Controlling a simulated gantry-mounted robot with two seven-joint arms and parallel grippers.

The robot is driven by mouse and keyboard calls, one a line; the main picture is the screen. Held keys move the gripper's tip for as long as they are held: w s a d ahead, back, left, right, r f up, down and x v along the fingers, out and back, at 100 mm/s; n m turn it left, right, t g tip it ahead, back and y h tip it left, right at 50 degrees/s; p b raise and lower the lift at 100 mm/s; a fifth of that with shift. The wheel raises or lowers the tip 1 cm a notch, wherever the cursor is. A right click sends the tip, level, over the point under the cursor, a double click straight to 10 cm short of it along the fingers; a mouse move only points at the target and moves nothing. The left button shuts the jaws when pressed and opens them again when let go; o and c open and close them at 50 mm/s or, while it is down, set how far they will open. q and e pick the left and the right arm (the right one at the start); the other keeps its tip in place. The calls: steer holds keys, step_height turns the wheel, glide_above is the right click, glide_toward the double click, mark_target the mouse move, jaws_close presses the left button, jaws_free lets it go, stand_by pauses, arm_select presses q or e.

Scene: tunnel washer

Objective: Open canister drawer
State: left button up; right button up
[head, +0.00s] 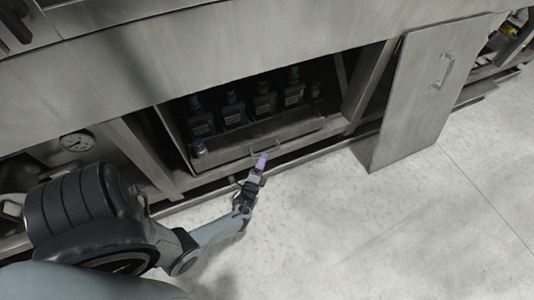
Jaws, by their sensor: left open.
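The canister drawer (235,148) is a metal tray low in the cabinet opening, with a bar handle (265,147) on its front. My left gripper (261,161) is at the drawer front, right at the handle. Its fingertips look purple and the jaws are open. I cannot tell whether they touch the handle. My right gripper is not in view.
A cabinet door (425,95) with a handle stands swung open to the right of the opening. A round gauge (76,142) is at the left. The light floor (350,230) in front is clear. The steel counter front (200,45) overhangs the drawer.

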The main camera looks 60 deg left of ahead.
mark_target(268, 151)
arm_select(q)
steer(key=b+x, duration=0.1)
steer(key=x, duration=0.3)
steer(key=shift+w, duration=0.4)
steer(key=shift+w+a+r+b, duration=0.1)
steer(key=shift+w+a+b, duration=0.1)
steer(key=shift+a+b, duration=0.1)
jaws_close()
